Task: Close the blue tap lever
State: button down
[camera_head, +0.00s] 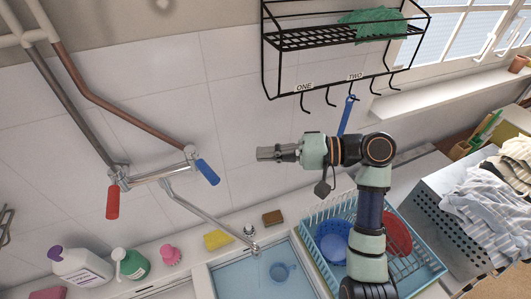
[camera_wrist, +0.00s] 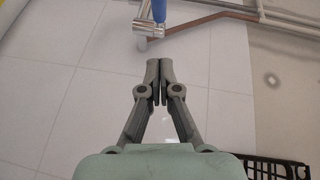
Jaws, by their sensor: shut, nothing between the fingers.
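The blue tap lever (camera_head: 207,172) is on the right end of the wall-mounted metal tap (camera_head: 158,174). It slants down and to the right in the head view. It also shows at the top of the wrist view (camera_wrist: 159,10), partly cut off by the picture's edge. A red lever (camera_head: 112,201) hangs down at the tap's left end. My gripper (camera_head: 262,153) is shut and empty, to the right of the blue lever and apart from it. In the wrist view my gripper (camera_wrist: 160,66) has its fingertips together, pointing toward the lever.
A black wire shelf (camera_head: 290,42) with hooks hangs on the wall above my gripper. The tap's spout (camera_head: 200,211) reaches over a sink (camera_head: 235,275) with a blue mug (camera_head: 282,272). A blue dish rack (camera_head: 425,262) stands at right. The wall between gripper and lever is bare.

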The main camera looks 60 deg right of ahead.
send_near(202, 165)
jog(key=w+d, duration=0.2)
jog(key=w, duration=0.1)
jog(key=shift+w+a+f+p, duration=0.25)
jog(key=shift+a+f, duration=0.05)
jog(key=shift+a, duration=0.3)
jog(key=shift+w+a+f+p, duration=0.2)
jog(key=shift+w+a+f, duration=0.1)
jog(key=shift+a, duration=0.3)
jog(key=shift+w+a+f+p, duration=0.15)
jog(key=shift+a+f+p, duration=0.15)
jog(key=shift+a, duration=0.3)
